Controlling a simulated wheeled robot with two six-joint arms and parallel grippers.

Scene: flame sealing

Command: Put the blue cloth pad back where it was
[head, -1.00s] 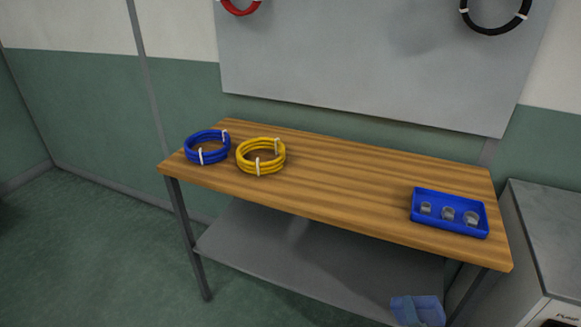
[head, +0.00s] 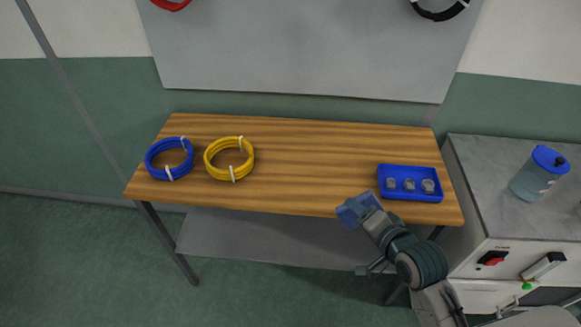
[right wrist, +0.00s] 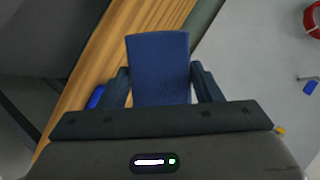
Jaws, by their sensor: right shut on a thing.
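The blue cloth pad (head: 355,209) is held by my right gripper (head: 369,214) just off the front edge of the wooden table, in front of the blue tray. In the right wrist view the pad (right wrist: 158,68) stands between the two dark fingers of my right gripper (right wrist: 160,90), which are shut on it. The wooden table (head: 300,165) has bare wood between the yellow coil and the tray. My left gripper is not in view.
A blue tray (head: 409,197) with several small metal parts sits at the table's right. Blue (head: 168,172) and yellow cable coils (head: 229,174) lie at its left. A grey cabinet (head: 490,200) with a blue-lidded bottle (head: 540,174) stands at the right.

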